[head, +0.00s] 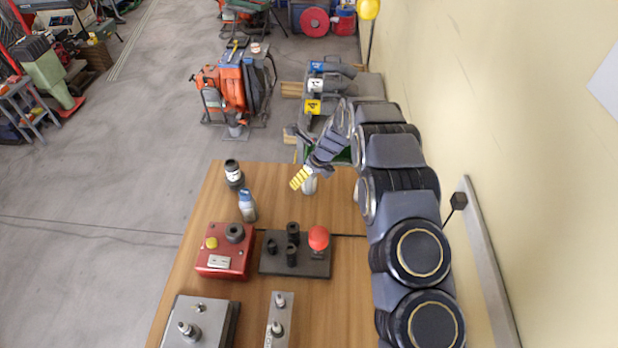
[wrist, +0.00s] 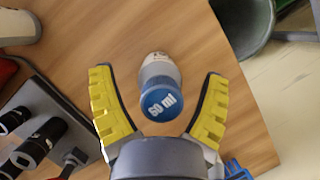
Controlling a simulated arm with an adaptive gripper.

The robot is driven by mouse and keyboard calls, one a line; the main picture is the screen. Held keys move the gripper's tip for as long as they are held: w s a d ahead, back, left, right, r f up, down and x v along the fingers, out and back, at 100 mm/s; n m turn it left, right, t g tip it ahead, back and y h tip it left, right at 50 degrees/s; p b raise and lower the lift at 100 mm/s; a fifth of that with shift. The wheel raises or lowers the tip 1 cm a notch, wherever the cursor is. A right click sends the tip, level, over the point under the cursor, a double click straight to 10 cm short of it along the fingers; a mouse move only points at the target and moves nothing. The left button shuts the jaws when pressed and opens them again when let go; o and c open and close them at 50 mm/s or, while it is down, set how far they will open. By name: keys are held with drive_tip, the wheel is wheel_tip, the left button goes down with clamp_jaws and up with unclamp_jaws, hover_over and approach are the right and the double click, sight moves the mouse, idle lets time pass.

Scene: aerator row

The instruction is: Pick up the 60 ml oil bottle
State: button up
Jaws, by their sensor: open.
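The 60 ml oil bottle (wrist: 160,88) has a blue cap marked "60 ml" and a pale, partly see-through body in the wrist view. It stands on the wooden table between my gripper's spread yellow fingers (wrist: 160,108), with clear gaps on both sides. My gripper (head: 300,178) is open and empty above the far part of the table in the head view.
Another blue-capped bottle (head: 248,206) and a dark bottle (head: 234,174) stand to the left. A red box (head: 224,250) and a dark plate with black posts and a red knob (head: 296,254) are nearer. A dark bin (wrist: 243,28) stands beyond the table edge.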

drive_tip(key=c, duration=1.2)
